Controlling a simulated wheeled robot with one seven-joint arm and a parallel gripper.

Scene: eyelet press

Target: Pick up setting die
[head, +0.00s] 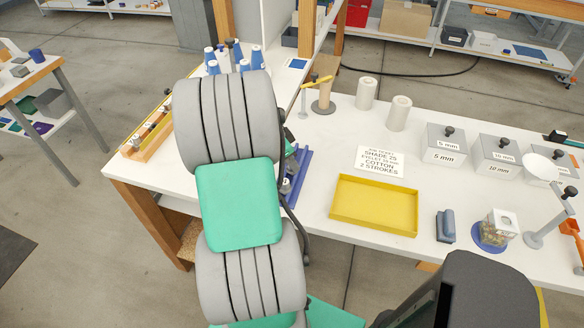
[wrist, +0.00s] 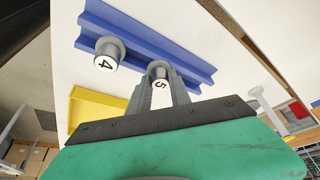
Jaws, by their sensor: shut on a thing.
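In the wrist view, a grey cylindrical setting die marked 5 (wrist: 159,72) is between the fingers of my gripper (wrist: 160,84), which is shut on it. The die is at the blue rack (wrist: 140,38); I cannot tell whether it is still seated or slightly clear. A second grey die marked 4 (wrist: 106,54) stands in the same rack, to the left in that view. In the head view, the blue rack (head: 304,166) shows partly beside my green and grey arm, which hides my gripper and most of the rack.
On the white table are a yellow tray (head: 347,220), a printed card (head: 380,161), a 5 mm box (head: 443,146), a 10 mm box (head: 497,154), white rolls (head: 399,114) and a blue-grey block (head: 446,226).

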